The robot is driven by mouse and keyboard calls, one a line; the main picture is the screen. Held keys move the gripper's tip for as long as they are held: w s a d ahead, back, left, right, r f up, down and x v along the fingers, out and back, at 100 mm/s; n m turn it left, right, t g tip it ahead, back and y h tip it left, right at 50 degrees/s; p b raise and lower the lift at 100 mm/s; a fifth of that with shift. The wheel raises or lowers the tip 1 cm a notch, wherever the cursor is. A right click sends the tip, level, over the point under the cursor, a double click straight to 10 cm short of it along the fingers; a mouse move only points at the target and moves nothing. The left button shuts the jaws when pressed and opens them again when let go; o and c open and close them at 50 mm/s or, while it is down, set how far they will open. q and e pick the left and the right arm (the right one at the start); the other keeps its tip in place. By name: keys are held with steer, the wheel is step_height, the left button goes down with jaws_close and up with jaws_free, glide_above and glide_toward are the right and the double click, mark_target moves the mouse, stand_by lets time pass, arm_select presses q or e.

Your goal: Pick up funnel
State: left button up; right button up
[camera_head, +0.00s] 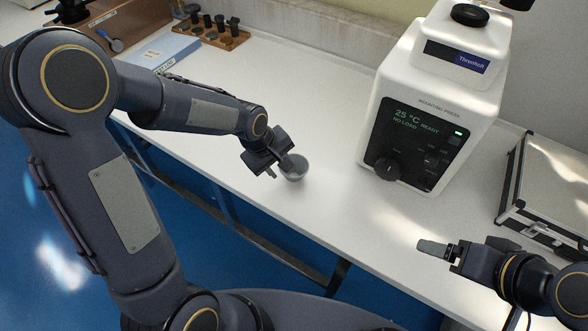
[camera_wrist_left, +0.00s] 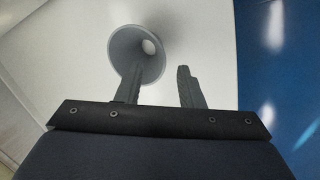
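A grey funnel (camera_head: 297,172) stands on the white bench, wide mouth up, just beyond the fingers of my left gripper (camera_head: 281,170). In the left wrist view the funnel (camera_wrist_left: 124,48) shows its round mouth and a pale hole inside. There the left gripper (camera_wrist_left: 160,72) is open and empty. One finger overlaps the funnel's near rim in the picture, and the other is off to its right; I cannot tell whether they touch. My right gripper (camera_head: 433,248) is over the bench at the lower right, away from the funnel; its finger gap is hidden.
A white mounting press (camera_head: 430,110) stands right of the funnel. A silver-edged case (camera_head: 550,185) is at the far right. A wooden rack (camera_head: 212,36) and a light blue box (camera_head: 165,50) are at the back left. The bench (camera_head: 310,95) between is clear.

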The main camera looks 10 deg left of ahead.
mark_target(301, 167)
arm_select(q)
steer(key=x, duration=0.4)
steer(key=shift+d+f, duration=0.1)
steer(key=shift+f, duration=0.15)
jaws_close()
